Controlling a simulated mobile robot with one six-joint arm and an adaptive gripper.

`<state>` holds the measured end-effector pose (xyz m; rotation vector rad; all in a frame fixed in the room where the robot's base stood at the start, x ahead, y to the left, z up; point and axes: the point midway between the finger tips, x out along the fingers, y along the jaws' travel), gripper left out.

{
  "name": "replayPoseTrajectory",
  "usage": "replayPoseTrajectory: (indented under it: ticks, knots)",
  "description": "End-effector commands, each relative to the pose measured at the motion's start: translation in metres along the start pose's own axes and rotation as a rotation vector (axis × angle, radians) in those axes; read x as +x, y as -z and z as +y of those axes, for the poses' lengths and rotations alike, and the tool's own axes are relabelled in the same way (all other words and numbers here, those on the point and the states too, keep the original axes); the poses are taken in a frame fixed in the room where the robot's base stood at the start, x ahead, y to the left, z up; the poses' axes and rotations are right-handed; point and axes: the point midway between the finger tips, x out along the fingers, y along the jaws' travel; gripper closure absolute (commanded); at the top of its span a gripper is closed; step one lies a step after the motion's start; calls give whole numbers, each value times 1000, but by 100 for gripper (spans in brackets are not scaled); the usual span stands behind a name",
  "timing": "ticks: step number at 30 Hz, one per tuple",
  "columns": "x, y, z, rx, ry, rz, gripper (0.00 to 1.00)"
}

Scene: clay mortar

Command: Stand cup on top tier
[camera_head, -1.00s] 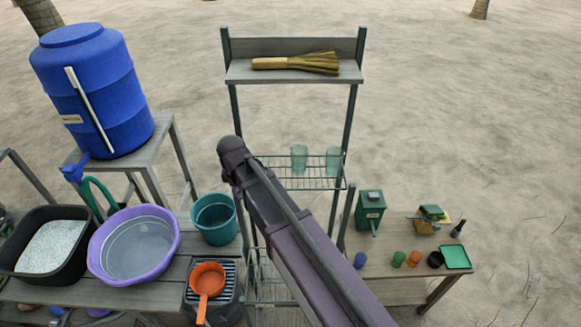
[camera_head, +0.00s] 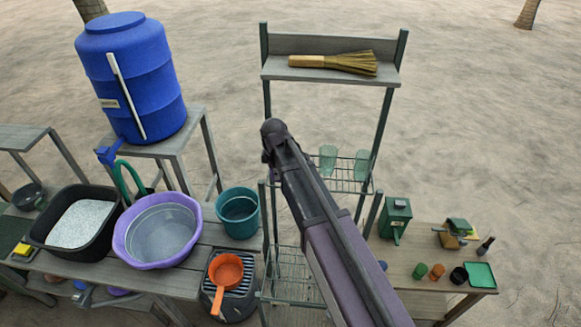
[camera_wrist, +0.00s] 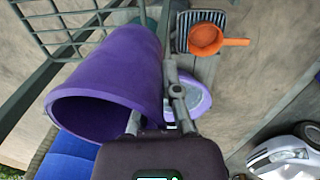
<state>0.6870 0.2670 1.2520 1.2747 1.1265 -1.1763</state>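A purple cup (camera_wrist: 108,75) fills the left of the wrist view, lying tilted with its open mouth toward the lower left. My gripper (camera_wrist: 158,90) is on it: one finger lies along its right side and the other is partly hidden behind it, so it looks held. In the head view my arm hides the gripper, and the cup does not show. The shelf stand has a wooden top shelf (camera_head: 290,74) and wire tiers; the upper wire tier (camera_head: 342,186) holds two clear green glasses (camera_head: 328,160) at its right.
A brush (camera_head: 340,62) lies on the top shelf. Left are a blue barrel (camera_head: 130,75), purple basin (camera_head: 160,262), teal bucket (camera_head: 238,228) and orange pan (camera_head: 226,270). The right table holds a green box (camera_head: 395,216) and small cups. The wire rack (camera_wrist: 65,15) is near the cup.

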Motion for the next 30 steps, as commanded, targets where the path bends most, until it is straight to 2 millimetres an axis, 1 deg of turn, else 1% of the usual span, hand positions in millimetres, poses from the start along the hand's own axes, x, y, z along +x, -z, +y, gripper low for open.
replayPoseTrajectory:
  ticks: [1,6,9,12,16,26,30]
  knots:
    - [3,-3,13,2,0,0,100]
    - [8,-13,42,2,0,0,100]
    - [11,-19,58,0,0,0,100]
    - [13,-23,68,0,0,0,100]
    - [14,-26,75,-2,0,0,100]
    - [14,-26,75,-3,0,0,100]
    - [15,-27,79,-2,0,0,100]
